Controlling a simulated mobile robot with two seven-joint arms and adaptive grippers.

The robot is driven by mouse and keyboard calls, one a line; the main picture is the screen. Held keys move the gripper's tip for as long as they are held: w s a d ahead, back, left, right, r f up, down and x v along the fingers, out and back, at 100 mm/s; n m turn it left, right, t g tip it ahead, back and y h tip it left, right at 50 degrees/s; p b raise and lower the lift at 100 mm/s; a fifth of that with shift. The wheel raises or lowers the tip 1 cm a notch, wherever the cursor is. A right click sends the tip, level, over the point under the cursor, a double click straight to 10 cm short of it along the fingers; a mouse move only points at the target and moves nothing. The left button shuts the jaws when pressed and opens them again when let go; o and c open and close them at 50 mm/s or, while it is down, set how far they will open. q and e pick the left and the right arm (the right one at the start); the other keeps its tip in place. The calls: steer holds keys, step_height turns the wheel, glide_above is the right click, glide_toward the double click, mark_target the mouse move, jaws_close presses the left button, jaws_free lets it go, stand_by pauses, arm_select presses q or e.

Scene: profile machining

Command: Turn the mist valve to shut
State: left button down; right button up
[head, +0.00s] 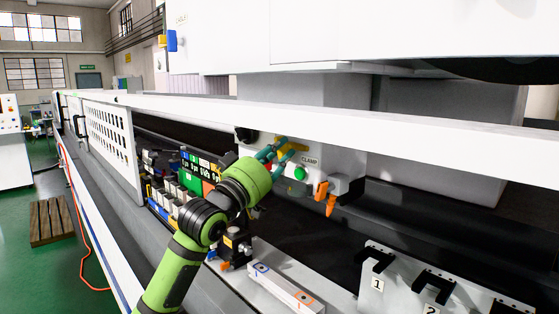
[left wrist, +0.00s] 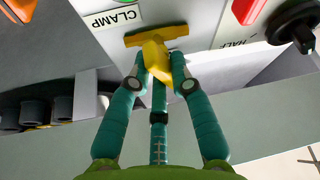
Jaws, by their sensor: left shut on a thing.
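A yellow lever handle (left wrist: 156,48) sits on the pale grey control panel (left wrist: 205,18). My left gripper (left wrist: 160,82) is shut on its stem, with the teal fingers on either side. The wider yellow bar shows beyond the fingertips. In the head view my left gripper (head: 277,150) reaches the panel from the lower left, and the yellow handle (head: 292,146) shows just past its fingers. No label reading mist can be made out. My right gripper is not in view.
A black knob (left wrist: 295,26) with a HALF label is on the same panel. A green button (head: 300,173) is under the CLAMP label (head: 310,161). An orange-tipped nozzle (head: 331,205) sticks out at right. A long white rail (head: 400,130) crosses above my arm.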

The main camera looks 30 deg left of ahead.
arm_select(q)
steer(key=shift+f+m+g+h, duration=0.15)
steer(key=shift+m+h, duration=0.6)
steer(key=shift+m, duration=0.7)
steer(key=shift+m+g+h, duration=0.15)
steer(key=shift+m+h, duration=0.6)
steer(key=shift+m, duration=1)
steer(key=c, duration=1.1)
jaws_free()
steer(key=shift+v, duration=6)
